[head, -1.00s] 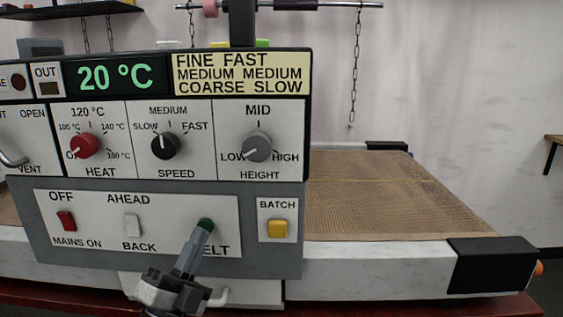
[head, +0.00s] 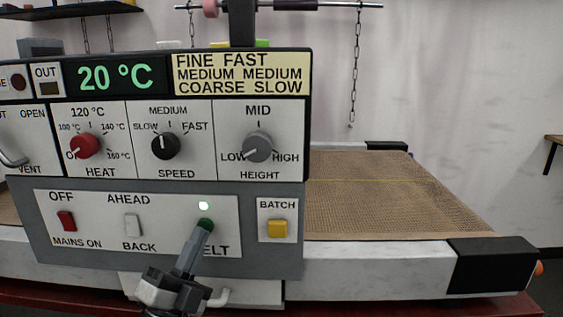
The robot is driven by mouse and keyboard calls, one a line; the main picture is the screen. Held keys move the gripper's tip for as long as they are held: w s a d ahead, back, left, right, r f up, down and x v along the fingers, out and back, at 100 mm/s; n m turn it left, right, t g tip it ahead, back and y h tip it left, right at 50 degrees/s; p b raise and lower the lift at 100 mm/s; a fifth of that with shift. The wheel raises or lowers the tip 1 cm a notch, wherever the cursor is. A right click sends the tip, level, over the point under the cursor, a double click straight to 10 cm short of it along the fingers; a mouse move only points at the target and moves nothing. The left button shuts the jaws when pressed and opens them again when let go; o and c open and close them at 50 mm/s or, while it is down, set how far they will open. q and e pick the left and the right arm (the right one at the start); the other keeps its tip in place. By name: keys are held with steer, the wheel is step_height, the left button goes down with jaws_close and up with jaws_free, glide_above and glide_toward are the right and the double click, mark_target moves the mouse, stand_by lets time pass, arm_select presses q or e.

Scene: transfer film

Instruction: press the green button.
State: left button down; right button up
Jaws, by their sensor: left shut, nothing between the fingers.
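The green button (head: 206,224) sits on the lower white panel above the partly hidden "BELT" label. My left gripper (head: 201,233) is shut, and its fingertips are at the button, seemingly touching it and covering its lower part. A small round light (head: 204,206) just above the button glows pale green-white. My right gripper is not in view.
The panel also has a red mains switch (head: 66,221), a grey ahead/back switch (head: 132,225) and a yellow batch button (head: 278,229). Above are a red heat knob (head: 84,146), a speed knob (head: 165,146) and a height knob (head: 257,147). A mesh belt (head: 380,195) extends right.

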arm_select(q)
steer(key=s+p, duration=0.2)
steer(key=s, duration=0.4)
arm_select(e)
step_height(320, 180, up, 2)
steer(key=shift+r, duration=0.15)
arm_select(q)
steer(key=shift+a, duration=0.1)
steer(key=s+f+n+g+y, duration=0.2)
steer(key=s+f+n+g, duration=0.2)
steer(key=f+n, duration=0.2)
steer(key=s+f+n+g+y+p, duration=0.1)
steer(key=s+f+n+g+y, duration=0.2)
steer(key=f, duration=0.7)
steer(key=s+f+n+g+y, duration=0.2)
steer(key=s+f+n+g, duration=0.4)
steer(key=s+f+n, duration=0.1)
steer(key=f+n, duration=0.1)
steer(key=n, duration=0.1)
steer(key=shift+s+d+n+y, duration=0.15)
steer(key=shift+d+n+y, duration=0.15)
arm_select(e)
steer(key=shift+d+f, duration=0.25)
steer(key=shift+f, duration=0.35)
